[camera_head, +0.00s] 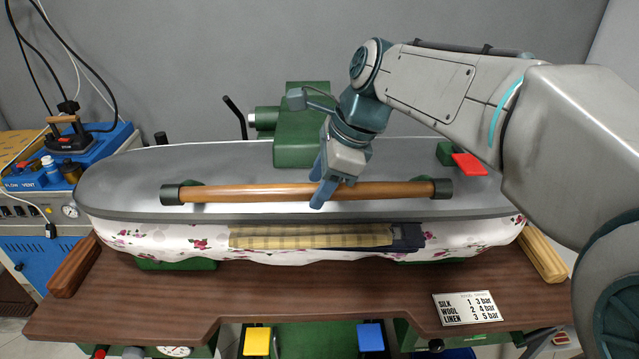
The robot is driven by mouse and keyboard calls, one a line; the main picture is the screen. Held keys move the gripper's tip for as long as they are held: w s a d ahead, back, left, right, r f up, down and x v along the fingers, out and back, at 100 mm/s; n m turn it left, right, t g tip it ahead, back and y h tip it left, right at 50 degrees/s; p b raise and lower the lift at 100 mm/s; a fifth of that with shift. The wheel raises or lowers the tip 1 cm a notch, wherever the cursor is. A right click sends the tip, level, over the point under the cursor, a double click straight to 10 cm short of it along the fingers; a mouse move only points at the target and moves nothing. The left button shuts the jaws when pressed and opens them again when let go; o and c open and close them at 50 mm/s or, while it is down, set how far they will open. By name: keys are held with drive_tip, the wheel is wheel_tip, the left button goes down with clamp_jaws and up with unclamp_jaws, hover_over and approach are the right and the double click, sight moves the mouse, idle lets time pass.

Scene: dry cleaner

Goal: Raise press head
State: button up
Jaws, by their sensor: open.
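The press head (200,165) is a long grey metal plate, lying low over the floral padded buck (180,237). A wooden handle bar (260,193) runs along its front between two dark green end brackets. My gripper (322,193) is at the bar, right of its middle, with its blue fingers open. One finger shows in front of the bar; the other is partly hidden, so I cannot tell whether they touch it. Folded yellow checked cloth (310,236) and dark cloth (408,238) show in the gap between head and buck.
A green mechanism (302,130) rises behind the head. A red tab (469,164) sits at the head's right. A label plate (467,308) lies on the brown table (330,290). Yellow (257,341) and blue pedals (371,337) are below. A blue unit with an iron (68,140) stands left.

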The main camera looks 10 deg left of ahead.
drive_tip(key=shift+a+f, duration=0.1)
drive_tip(key=shift+f, duration=0.15)
